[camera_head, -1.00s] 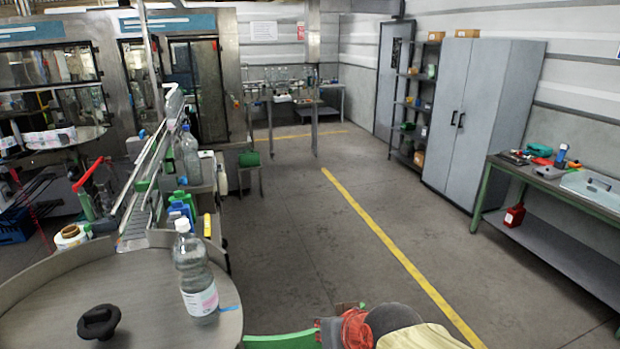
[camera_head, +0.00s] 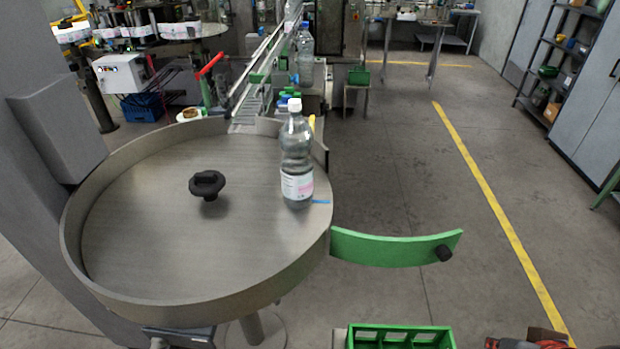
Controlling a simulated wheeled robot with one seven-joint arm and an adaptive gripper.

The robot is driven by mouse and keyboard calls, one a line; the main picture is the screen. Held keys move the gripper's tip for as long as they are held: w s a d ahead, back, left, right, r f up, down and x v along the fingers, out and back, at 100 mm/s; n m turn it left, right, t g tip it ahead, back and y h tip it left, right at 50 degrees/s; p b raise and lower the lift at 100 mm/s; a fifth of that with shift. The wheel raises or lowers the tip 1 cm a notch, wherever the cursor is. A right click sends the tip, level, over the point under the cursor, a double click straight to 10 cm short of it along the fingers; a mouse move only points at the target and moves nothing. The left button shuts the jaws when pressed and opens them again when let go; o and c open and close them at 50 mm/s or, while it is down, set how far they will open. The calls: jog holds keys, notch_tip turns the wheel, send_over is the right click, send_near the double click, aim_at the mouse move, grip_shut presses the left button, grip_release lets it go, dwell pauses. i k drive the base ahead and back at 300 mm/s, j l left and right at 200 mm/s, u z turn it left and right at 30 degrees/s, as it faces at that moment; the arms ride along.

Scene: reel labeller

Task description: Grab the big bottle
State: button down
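The big bottle (camera_head: 297,160) is clear plastic with a white cap and a white and pink label. It stands upright near the right edge of the round metal turntable (camera_head: 150,240), beside a small blue mark. A similar clear bottle with a blue cap (camera_head: 305,55) stands farther back beside the conveyor. My gripper is not in view.
A black knob (camera_head: 207,185) rises from the turntable's middle. A raised rim runs round its left and front. A green curved guide (camera_head: 395,248) juts out right. A green crate (camera_head: 400,337) is at the bottom. The conveyor (camera_head: 255,90) leads back. Floor at right is open.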

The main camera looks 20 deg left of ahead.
aim_at(296, 137)
jog(key=u, duration=1.25)
jog(key=j+z, duration=0.3)
jog(key=j, duration=0.35)
